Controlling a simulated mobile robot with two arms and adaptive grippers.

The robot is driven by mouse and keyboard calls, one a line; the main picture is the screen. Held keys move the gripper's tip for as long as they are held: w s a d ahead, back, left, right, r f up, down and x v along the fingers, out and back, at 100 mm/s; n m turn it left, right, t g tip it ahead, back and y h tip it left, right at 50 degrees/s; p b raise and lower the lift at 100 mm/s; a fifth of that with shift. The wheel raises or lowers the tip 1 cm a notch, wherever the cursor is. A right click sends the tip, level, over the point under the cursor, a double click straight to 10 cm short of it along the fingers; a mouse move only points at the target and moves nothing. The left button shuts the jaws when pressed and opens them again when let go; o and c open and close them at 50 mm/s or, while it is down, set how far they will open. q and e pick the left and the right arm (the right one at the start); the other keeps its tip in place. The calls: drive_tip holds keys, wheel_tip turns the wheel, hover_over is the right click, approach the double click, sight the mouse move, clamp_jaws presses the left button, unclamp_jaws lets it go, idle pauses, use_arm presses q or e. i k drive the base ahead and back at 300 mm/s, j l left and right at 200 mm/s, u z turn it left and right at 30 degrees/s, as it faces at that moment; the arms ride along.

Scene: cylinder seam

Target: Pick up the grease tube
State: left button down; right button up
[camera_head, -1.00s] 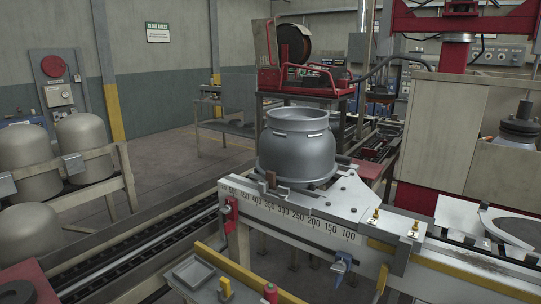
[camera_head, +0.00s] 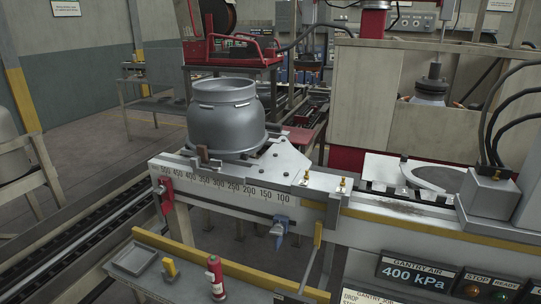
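A small upright red cylinder (camera_head: 215,277) with a pale band and a narrower top stands on the low front shelf, at the bottom of the picture. It looks like the grease tube, but no label on it can be read. Neither of my grippers is in view, and nothing is seen touching the cylinder.
A shallow grey tray (camera_head: 136,258) and a small yellow object (camera_head: 169,267) are left of the cylinder. A yellow rail (camera_head: 190,258) runs behind them. A grey vessel (camera_head: 227,120) stands on the scaled bench (camera_head: 225,183). A blue clamp (camera_head: 279,228) hangs from its front.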

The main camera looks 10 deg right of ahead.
sight(219, 295)
drive_tip(key=i+z, duration=0.25)
drive_tip(key=z, duration=0.15)
drive_tip(key=i+z, duration=0.4)
drive_tip(key=i+j+z, duration=0.1)
drive_tip(key=z, duration=0.3)
drive_tip(key=k+j+u, duration=0.1)
drive_tip(key=u, duration=0.4)
drive_tip(key=j+u, duration=0.25)
drive_tip(key=u, duration=0.25)
drive_tip(key=k+j, duration=0.15)
drive_tip(key=j, duration=0.25)
drive_tip(key=k+j+u, duration=0.15)
drive_tip(key=j, duration=0.2)
drive_tip(key=k+j, duration=0.15)
drive_tip(key=j, duration=0.25)
drive_tip(key=l, duration=0.65)
drive_tip(key=i+l, duration=0.1)
drive_tip(key=l, duration=0.6)
